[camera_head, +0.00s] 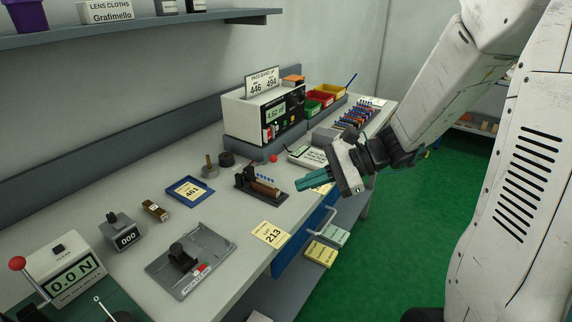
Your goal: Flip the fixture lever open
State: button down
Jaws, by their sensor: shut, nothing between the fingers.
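A small dark fixture (245,183) stands on the grey bench near its front edge, with a brown bar and a row of small blue parts on it. A red ball knob (273,158) shows just behind it; it looks like the end of the fixture's lever, but the lever's shaft and its angle are too small to make out. My gripper (299,184) has teal fingers, shut and empty. In the picture it is just right of the fixture, pointing left toward it, apart from the knob.
A meter box (265,112) stands behind the fixture, with coloured bins (327,94) beyond. A blue tray (190,189), a grey plate (215,243) and a gauge with a red knob (62,268) are on the left. A drawer handle (322,222) juts out below the bench's front edge.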

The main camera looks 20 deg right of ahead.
jog(key=w+d+f+m+t+h, duration=0.1)
jog(key=w+d+f+m+t, duration=0.6)
jog(key=d+m, duration=0.3)
jog(key=shift+w+d+f+t+h, duration=0.35)
jog(key=shift+w+d, duration=0.25)
jog(key=shift+w, duration=0.25)
jog(key=x, duration=1)
jog(key=shift+a, duration=0.1)
jog(key=shift+w+a+r, duration=0.95)
jog(key=shift+r, duration=0.05)
jog(key=shift+w+a+r, duration=0.2)
